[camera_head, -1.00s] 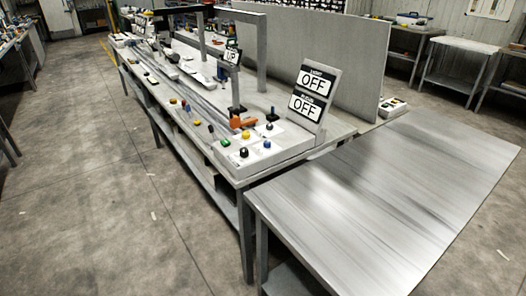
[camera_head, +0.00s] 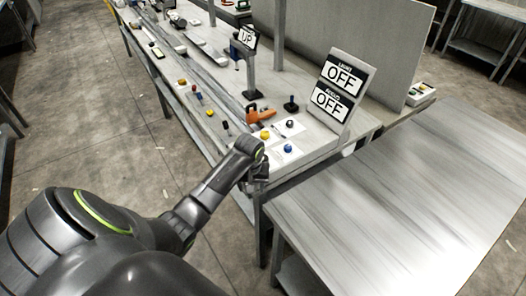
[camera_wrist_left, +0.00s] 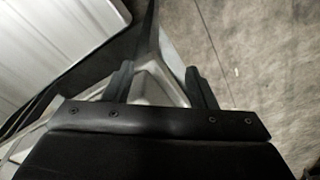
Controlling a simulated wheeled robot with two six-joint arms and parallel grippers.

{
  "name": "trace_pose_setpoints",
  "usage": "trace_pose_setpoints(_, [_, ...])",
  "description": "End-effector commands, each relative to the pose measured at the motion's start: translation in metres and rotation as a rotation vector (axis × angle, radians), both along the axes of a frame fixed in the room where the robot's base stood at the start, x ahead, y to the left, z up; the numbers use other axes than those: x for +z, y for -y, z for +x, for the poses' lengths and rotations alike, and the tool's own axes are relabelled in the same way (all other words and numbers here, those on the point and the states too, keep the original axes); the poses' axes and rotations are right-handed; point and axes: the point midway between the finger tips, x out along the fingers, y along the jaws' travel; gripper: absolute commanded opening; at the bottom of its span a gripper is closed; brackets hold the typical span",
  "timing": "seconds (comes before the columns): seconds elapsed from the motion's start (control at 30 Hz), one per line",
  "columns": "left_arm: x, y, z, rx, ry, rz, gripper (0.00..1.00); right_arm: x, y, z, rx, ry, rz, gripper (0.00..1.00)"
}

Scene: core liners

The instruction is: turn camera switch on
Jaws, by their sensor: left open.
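The control panel (camera_head: 308,147) sits at the near end of the long bench. It carries a yellow button (camera_head: 265,134), a black knob (camera_head: 290,123) and a blue button (camera_head: 287,148). Two signs stand behind them: an upper OFF sign (camera_head: 342,76) and a lower OFF sign (camera_head: 332,102). Their small labels are too small to read surely. My left gripper (camera_head: 262,186) is at the panel's front left edge, mostly hidden behind its wrist; it covers part of the panel. In the left wrist view its fingers (camera_wrist_left: 160,85) are apart and empty, above a bench corner. My right gripper is out of view.
A bare metal table (camera_head: 410,190) stands to the right of the bench. A joystick (camera_head: 291,104), an orange device (camera_head: 258,113) and an UP sign (camera_head: 248,37) stand behind the buttons. A grey partition (camera_head: 350,30) rises behind. Floor at left is open.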

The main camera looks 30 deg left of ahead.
Motion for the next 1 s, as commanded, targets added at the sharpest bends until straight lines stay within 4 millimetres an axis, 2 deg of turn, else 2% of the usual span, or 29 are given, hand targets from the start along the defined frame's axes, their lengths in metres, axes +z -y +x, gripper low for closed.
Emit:
trace_pose_setpoints(0.03, [0.034,-0.003,0.019,0.03,0.004,-0.002,0.52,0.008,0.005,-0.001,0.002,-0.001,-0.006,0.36])
trace_pose_setpoints(0.2, [0.11,-0.013,0.065,0.176,-0.027,-0.027,0.52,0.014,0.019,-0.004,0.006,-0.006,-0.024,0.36])
trace_pose_setpoints(0.3, [0.151,-0.018,0.085,0.256,-0.044,-0.046,0.52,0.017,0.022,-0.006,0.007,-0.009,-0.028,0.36])
trace_pose_setpoints(0.4, [0.182,-0.02,0.097,0.315,-0.057,-0.061,0.52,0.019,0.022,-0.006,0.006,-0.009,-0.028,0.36])
trace_pose_setpoints(0.5, [0.202,-0.022,0.103,0.352,-0.065,-0.072,0.52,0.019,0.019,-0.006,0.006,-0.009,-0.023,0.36])
trace_pose_setpoints(0.67, [0.206,-0.023,0.106,0.372,-0.072,-0.077,0.52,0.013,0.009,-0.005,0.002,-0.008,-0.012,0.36])
trace_pose_setpoints(1.0, [0.17,-0.023,0.105,0.37,-0.071,-0.077,0.52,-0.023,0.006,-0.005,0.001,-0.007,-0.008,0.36])
